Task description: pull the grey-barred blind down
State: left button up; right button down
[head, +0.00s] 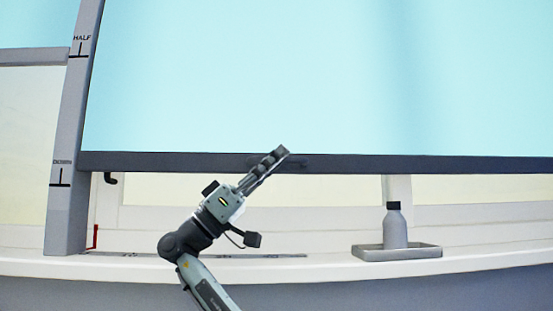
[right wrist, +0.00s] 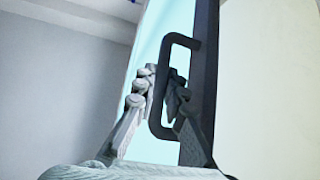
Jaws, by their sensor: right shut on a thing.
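The light blue blind (head: 250,80) hangs across the head view, with a dark grey bar (head: 430,163) along its bottom edge. The bar is level with the DOWN label (head: 61,162) on the left post, slightly above the tick under it. My right gripper (head: 275,158) is at the bar, shut on its dark handle. In the right wrist view the fingers (right wrist: 160,92) close around the bracket-shaped handle (right wrist: 157,122), which stands off the bar (right wrist: 206,70). The handle is mostly hidden by the fingers in the head view. My left gripper is not in view.
A grey bottle (head: 395,228) stands in a shallow tray (head: 425,252) on the white sill, right of my right arm. A small dark hook (head: 110,179) and a red item (head: 95,236) are near the post. A HALF mark (head: 81,40) is higher up. Below the bar is a gap above the sill.

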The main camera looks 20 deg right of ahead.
jog(key=c, duration=1.6)
grip_release()
jog(key=shift+o, duration=0.2)
jog(key=v, duration=0.7)
jog(key=shift+a+f, duration=0.15)
jog(key=shift+a, duration=0.1)
